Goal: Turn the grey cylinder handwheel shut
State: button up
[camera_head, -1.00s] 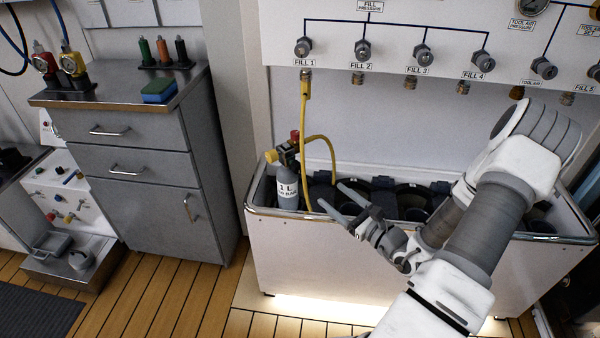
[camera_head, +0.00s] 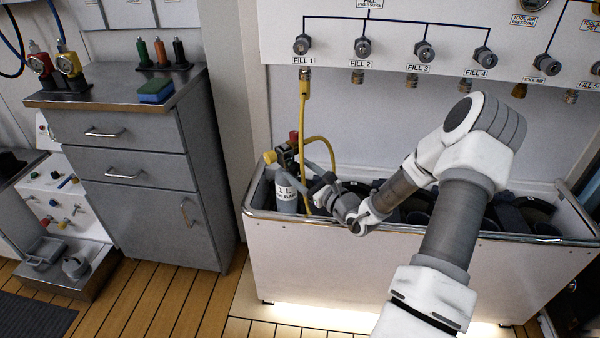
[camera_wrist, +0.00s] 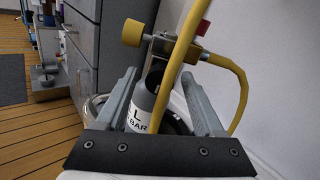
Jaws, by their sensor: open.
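The grey cylinder (camera_head: 286,193) stands upright at the left end of the white trough, its label partly readable. Its valve carries a yellow round knob (camera_head: 269,157) on the left and a red knob (camera_head: 294,136) on top. In the wrist view the yellow knob (camera_wrist: 132,33) is beyond my left finger, and the red knob (camera_wrist: 203,27) is partly behind the yellow hose. My gripper (camera_head: 291,164) is open, its fingers reaching toward the valve. In the wrist view the cylinder (camera_wrist: 143,105) appears between the fingers. Nothing is gripped; I cannot tell whether the fingers touch anything.
A yellow hose (camera_head: 304,110) runs from FILL 1 on the panel (camera_head: 400,60) down to the valve, looping close to my fingers. The trough rim (camera_head: 400,229) lies below my wrist. A grey drawer cabinet (camera_head: 130,160) stands left. Wooden floor between them is clear.

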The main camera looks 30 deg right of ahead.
grip_shut()
